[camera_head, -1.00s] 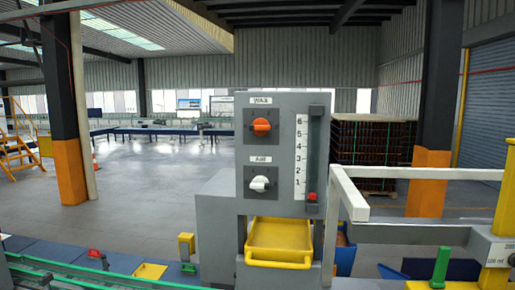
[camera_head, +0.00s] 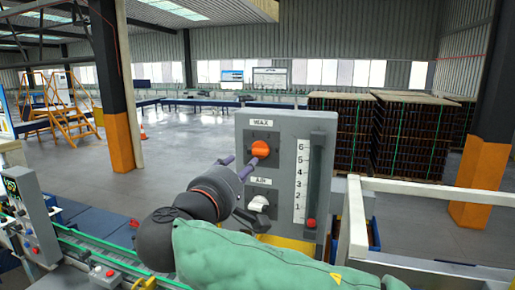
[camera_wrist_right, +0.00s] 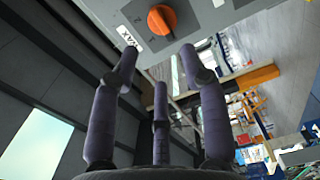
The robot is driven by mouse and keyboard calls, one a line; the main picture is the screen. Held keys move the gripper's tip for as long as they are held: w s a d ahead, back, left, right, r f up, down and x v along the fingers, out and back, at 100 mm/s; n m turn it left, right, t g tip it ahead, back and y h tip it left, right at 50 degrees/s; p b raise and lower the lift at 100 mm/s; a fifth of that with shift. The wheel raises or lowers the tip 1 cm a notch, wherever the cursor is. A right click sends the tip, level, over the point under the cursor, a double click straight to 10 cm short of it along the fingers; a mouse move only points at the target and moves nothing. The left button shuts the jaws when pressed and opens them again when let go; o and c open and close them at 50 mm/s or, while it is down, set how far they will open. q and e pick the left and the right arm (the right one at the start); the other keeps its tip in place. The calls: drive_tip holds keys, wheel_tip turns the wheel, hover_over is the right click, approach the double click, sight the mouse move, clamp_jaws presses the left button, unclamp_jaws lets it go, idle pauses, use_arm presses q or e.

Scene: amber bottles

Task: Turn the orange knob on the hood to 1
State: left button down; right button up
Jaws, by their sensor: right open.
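The orange knob (camera_head: 260,149) sits on the upper dark plate of the grey panel (camera_head: 270,122), under the label "WAX". It also shows at the top of the right wrist view (camera_wrist_right: 162,20). My right gripper (camera_head: 238,164) is open and empty, its slim purple fingers just left of and below the knob in the head view. In the right wrist view its three fingers (camera_wrist_right: 159,66) are spread, and the knob lies beyond their tips with a visible gap. My left gripper is not in view.
A white knob (camera_head: 259,203) labelled "AIR" sits below, partly behind my gripper. A scale (camera_head: 300,180) numbered 1 to 6 and a slot with a red slider (camera_head: 310,223) are on the right. A white rail (camera_head: 440,193) stands right of the panel.

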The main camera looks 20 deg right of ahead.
sight(257, 151)
drive_tip(key=p+x, duration=0.2)
drive_tip(key=x, duration=0.7)
drive_tip(key=shift+w+r+p, duration=0.15)
drive_tip(key=shift+p, duration=0.2)
drive_tip(key=shift+x, duration=0.75)
clamp_jaws()
